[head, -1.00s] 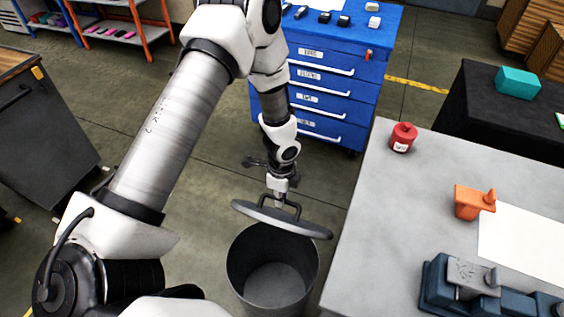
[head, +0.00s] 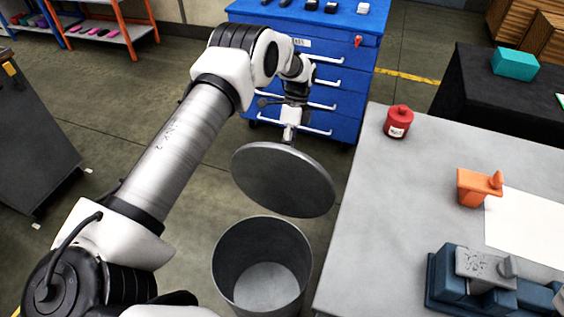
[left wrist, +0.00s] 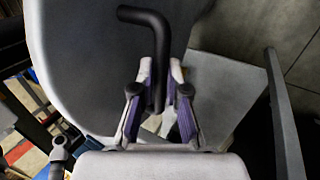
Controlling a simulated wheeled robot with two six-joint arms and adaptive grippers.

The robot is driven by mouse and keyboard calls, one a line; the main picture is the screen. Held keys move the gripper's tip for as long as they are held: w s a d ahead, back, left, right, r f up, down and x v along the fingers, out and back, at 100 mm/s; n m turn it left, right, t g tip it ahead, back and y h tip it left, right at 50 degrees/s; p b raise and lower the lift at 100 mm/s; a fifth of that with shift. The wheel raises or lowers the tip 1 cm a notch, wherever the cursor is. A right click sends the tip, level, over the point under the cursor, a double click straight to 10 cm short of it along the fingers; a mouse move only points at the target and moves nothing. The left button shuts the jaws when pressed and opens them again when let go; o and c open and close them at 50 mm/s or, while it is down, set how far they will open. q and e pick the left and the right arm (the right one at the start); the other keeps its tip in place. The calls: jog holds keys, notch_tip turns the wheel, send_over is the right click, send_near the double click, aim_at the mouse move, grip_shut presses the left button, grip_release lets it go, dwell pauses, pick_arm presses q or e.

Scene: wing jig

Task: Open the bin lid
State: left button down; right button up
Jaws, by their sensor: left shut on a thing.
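The round grey bin lid (head: 283,182) hangs tilted in the air, behind and above the bin, with its underside facing me. The bin (head: 228,275) stands on the floor, its top uncovered and its inside empty. My left gripper (head: 290,135) is behind the lid's upper edge, its fingertips hidden in the head view. In the left wrist view my left gripper (left wrist: 160,78) is shut on the black lid handle (left wrist: 150,20), with the grey lid (left wrist: 85,60) beyond it. My right gripper is not in view.
A grey worktable (head: 375,200) stands close to the right of the bin and lid. It carries a red canister (head: 398,124), an orange part (head: 474,188) and a blue-grey fixture (head: 470,285). A blue drawer cabinet (head: 340,75) stands behind the lid.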

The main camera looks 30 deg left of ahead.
pick_arm(q)
jog(key=shift+w+a+f+b, duration=0.2)
jog(key=shift+w+b, duration=0.1)
jog(key=shift+w, duration=0.25)
jog(key=c, duration=1.2)
grip_release()
jog(key=shift+r, duration=0.1)
